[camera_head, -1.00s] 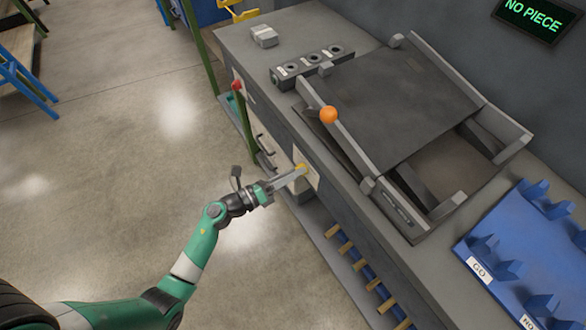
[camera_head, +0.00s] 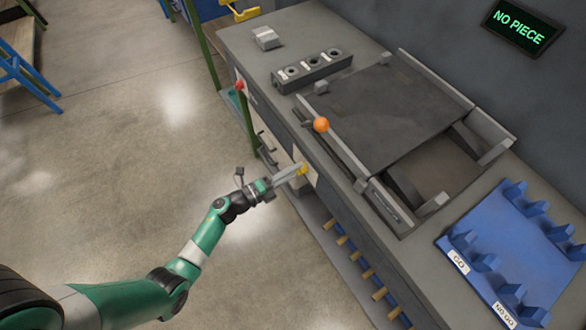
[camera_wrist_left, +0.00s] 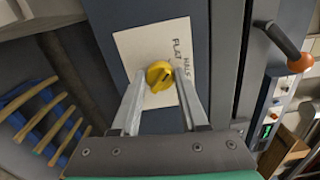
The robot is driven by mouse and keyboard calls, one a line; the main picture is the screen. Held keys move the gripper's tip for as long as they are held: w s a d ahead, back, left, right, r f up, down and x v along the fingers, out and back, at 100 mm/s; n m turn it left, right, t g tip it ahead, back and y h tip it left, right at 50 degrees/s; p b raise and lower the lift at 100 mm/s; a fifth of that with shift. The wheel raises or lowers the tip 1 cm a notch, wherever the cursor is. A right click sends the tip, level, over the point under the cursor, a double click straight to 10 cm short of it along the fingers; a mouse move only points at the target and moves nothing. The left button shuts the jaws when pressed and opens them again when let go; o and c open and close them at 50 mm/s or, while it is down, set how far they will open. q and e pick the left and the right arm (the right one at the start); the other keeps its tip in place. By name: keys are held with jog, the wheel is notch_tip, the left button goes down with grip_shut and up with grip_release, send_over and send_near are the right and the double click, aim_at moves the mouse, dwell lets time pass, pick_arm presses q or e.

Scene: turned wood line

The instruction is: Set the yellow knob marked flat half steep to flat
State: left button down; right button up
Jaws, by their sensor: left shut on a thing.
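The yellow knob (camera_wrist_left: 159,76) sits on a cream plate (camera_wrist_left: 135,48) on the front of the grey bench. In the left wrist view its raised bar slants to the upper right, roughly towards the printed FLAT (camera_wrist_left: 178,48); the exact mark it points at is unclear. HALF is printed beside FLAT. STEEP cannot be read. My left gripper (camera_wrist_left: 160,78) is shut on the knob, one finger on each side. In the head view the knob (camera_head: 302,169) is at the fingertips of my left gripper (camera_head: 298,171). My right gripper is not in view.
A tilting bed (camera_head: 392,105) with side rails lies on the bench. An orange-ball lever (camera_head: 321,125) stands at its near edge, also in the left wrist view (camera_wrist_left: 300,63). A blue rack (camera_head: 530,250) is at right. A display (camera_head: 522,25) reads NO PIECE.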

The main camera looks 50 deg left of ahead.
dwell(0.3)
pick_arm(q)
jog(key=shift+c, duration=2.1)
grip_release()
jog(key=s+a+p, duration=0.1)
jog(key=s+p, duration=0.2)
jog(key=s, duration=0.8)
jog(key=shift+s+a, duration=0.25)
jog(key=shift+a, duration=0.15)
